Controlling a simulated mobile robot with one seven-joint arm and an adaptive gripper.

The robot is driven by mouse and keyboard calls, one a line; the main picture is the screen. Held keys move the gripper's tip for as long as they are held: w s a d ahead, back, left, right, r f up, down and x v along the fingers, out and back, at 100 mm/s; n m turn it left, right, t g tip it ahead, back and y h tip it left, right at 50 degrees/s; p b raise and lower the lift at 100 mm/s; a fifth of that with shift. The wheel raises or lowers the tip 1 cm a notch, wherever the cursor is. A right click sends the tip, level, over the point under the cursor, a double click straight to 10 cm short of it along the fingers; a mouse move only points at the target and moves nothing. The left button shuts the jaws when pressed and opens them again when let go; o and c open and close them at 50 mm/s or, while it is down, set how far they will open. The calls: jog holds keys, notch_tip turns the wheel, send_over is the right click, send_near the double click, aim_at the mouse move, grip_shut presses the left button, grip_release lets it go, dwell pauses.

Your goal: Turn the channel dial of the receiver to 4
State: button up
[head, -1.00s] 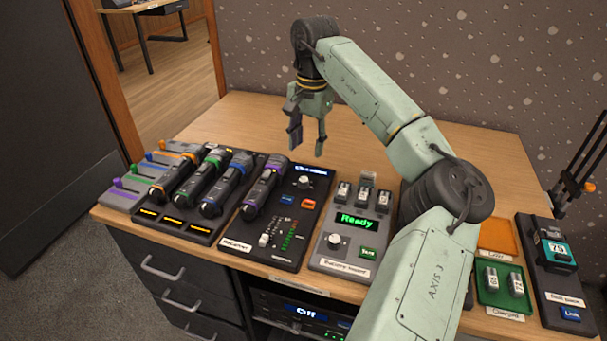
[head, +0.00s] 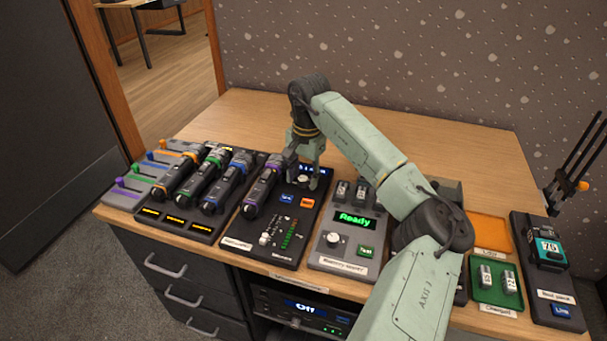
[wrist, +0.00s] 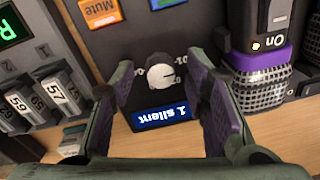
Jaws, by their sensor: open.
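The receiver (head: 292,225) is the black panel in the middle of the desk, with a purple-ringed microphone lying on its left side. Its white channel dial (wrist: 167,73) sits between my fingers in the wrist view, with markings around it that are too small to read fully. The receiver's blue display (wrist: 161,114) appears upside down there and reads "1 silent". My gripper (wrist: 167,80) is open, with one finger on each side of the dial, apart from it as far as I can tell. In the head view my gripper (head: 303,180) is low over the receiver's far end.
The battery tester (head: 345,240), reading "Ready", is just right of the receiver. Mute (wrist: 99,12) and blue buttons lie near the dial. The desk behind is clear.

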jog(key=shift+c, duration=0.3)
grip_shut()
